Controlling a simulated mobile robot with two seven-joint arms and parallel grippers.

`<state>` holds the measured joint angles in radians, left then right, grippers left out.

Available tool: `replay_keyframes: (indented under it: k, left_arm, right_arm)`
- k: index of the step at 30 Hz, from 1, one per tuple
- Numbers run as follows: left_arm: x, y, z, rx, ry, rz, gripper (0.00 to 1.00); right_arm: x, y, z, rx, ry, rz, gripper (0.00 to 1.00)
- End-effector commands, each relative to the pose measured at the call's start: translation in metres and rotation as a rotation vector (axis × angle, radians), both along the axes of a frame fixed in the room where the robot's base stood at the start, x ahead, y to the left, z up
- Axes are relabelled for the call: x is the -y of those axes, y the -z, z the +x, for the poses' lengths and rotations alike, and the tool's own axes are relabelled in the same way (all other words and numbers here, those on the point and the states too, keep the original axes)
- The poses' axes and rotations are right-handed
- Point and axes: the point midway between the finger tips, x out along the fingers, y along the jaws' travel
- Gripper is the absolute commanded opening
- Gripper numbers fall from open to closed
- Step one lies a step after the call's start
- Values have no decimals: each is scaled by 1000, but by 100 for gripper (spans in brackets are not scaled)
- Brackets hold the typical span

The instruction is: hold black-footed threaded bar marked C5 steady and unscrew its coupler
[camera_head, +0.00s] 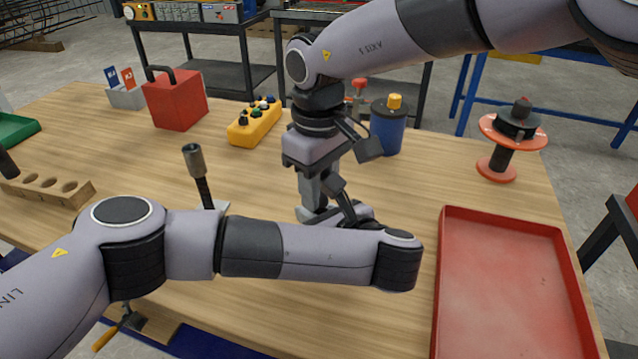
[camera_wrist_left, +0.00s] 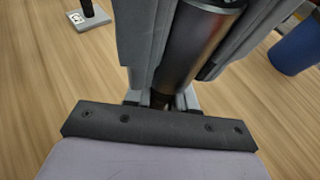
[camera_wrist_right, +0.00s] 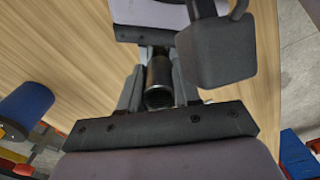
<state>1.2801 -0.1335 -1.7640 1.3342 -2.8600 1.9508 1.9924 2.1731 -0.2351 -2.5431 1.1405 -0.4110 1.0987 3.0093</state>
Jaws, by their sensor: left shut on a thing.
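My right gripper (camera_head: 312,190) comes down from above, its fingers on both sides of the coupler (camera_wrist_right: 160,82), a dark grey smooth cylinder with its open end up. The coupler also shows in the left wrist view (camera_wrist_left: 198,45). My left gripper (camera_head: 335,215) reaches in from the side, lower down. It is shut on the threaded bar (camera_wrist_left: 160,99), just below the coupler. My left forearm hides the bar's foot in the head view, and no C5 mark is readable.
Another bar with a coupler (camera_head: 196,165) stands on a pale plate to the left. A blue can (camera_head: 388,130), a yellow button box (camera_head: 254,124), a red block (camera_head: 176,100) and a spool stand (camera_head: 503,150) stand behind. An empty red tray (camera_head: 510,285) lies at right.

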Motion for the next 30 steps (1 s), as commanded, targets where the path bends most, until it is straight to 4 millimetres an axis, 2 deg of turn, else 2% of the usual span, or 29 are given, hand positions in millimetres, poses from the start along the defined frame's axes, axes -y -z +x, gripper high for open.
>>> replay_keyframes:
  k: [9, 18, 19, 21, 30]
  left_arm:
    - [0, -1, 0, 1, 0, 0, 0]
    - [0, -1, 0, 2, 1, -1, 0]
    - [0, -1, 0, 2, 1, -1, 0]
    - [0, -1, 0, 1, 0, 0, 0]
    - [0, -1, 1, 2, 1, -1, 0]
  right_arm:
    - [0, 0, 0, -2, -261, 2, 0]
    - [0, -1, 0, 0, -289, 0, 0]
    - [0, -1, 0, 0, -288, 0, 35]
    - [0, -1, 0, 0, -288, 0, 58]
    - [-1, -1, -2, -6, -289, 2, 58]
